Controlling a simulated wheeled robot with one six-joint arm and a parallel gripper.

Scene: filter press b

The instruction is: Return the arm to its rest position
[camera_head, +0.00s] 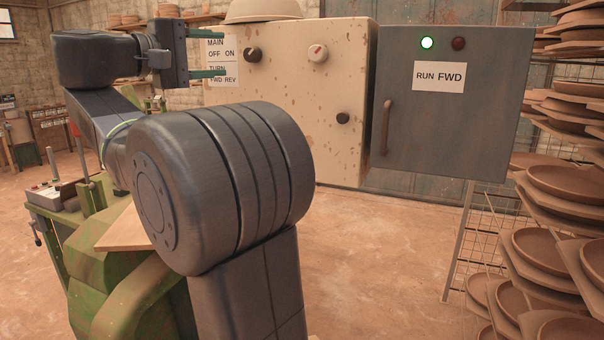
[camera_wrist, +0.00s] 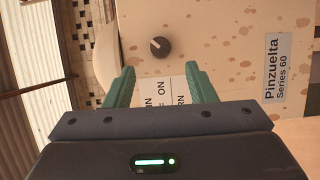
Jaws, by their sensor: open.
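My gripper (camera_head: 223,52) is at the upper left of the head view, with its two green fingers apart and nothing between them. It points right, in front of the left part of a speckled cream control box (camera_head: 330,125). In the wrist view, my gripper (camera_wrist: 160,70) is also open and empty, facing the box. A dark knob (camera_wrist: 159,47) shows beyond the fingertips. A white label (camera_wrist: 165,92) with switch words is partly hidden by the gripper. My arm's large grey joint fills the middle of the head view.
Racks of clay dishes (camera_head: 560,185) line the right. Green machinery (camera_head: 115,250) is at lower left. Open floor (camera_head: 375,270) lies between.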

